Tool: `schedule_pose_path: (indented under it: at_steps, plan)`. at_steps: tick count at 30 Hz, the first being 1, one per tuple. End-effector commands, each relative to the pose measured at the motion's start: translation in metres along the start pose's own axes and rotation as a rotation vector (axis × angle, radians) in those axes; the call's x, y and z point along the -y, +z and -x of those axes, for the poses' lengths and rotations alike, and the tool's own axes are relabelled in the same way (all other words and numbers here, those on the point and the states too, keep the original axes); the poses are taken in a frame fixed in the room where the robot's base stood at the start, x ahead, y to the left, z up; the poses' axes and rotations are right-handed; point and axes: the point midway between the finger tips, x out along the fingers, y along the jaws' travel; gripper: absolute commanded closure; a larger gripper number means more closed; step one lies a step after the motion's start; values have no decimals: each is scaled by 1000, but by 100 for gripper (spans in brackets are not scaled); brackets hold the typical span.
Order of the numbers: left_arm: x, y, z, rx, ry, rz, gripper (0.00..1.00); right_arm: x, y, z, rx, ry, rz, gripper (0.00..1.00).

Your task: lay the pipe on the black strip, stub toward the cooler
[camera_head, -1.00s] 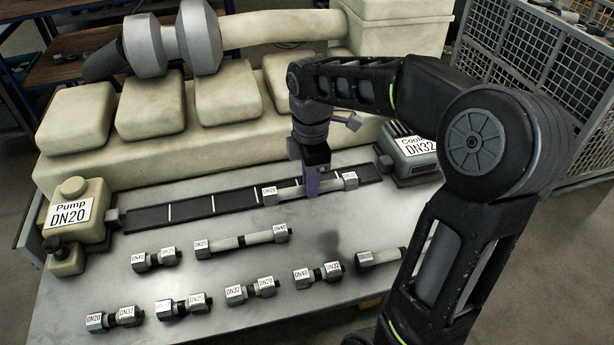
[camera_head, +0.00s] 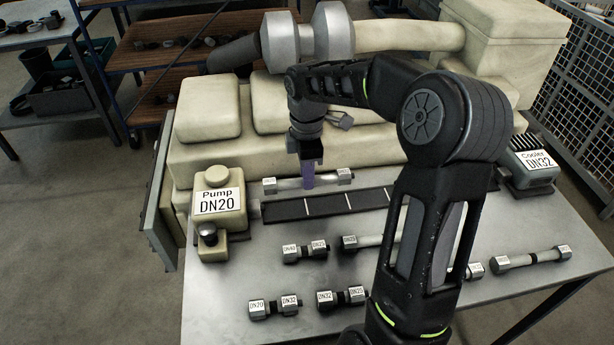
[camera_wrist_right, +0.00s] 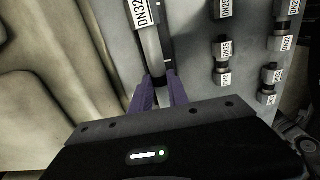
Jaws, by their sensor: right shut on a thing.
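The grey pipe (camera_head: 287,185) with hexagonal ends is held in my right gripper (camera_head: 308,182), whose purple fingers are shut around its middle. It appears behind and above the left part of the black strip (camera_head: 320,205), apart from it as far as I can tell. In the right wrist view the pipe (camera_wrist_right: 151,45) runs away from the fingers (camera_wrist_right: 158,92), with a DN32 label at its far end. The grey finned cooler (camera_head: 530,165), labelled DN32, stands at the right end of the table. My left gripper is not in view.
The cream pump (camera_head: 218,205), labelled DN20, stands at the strip's left end. Several other pipes and fittings, such as one short fitting (camera_head: 305,251), lie in front of the strip. The cream engine block (camera_head: 205,150) rises behind it. My right arm hides the strip's right part.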

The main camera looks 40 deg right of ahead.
Motion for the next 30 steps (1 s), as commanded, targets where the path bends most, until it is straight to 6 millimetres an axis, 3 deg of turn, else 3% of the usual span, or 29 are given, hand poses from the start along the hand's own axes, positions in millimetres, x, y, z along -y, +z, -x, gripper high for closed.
schedule_pose_path:
  at_steps: [17, 30]
  plan:
    - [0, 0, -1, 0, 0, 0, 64, -3, -1, -1, 0, 1, -6, 100]
    - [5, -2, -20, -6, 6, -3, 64, -3, -1, -26, 0, 1, -6, 100]
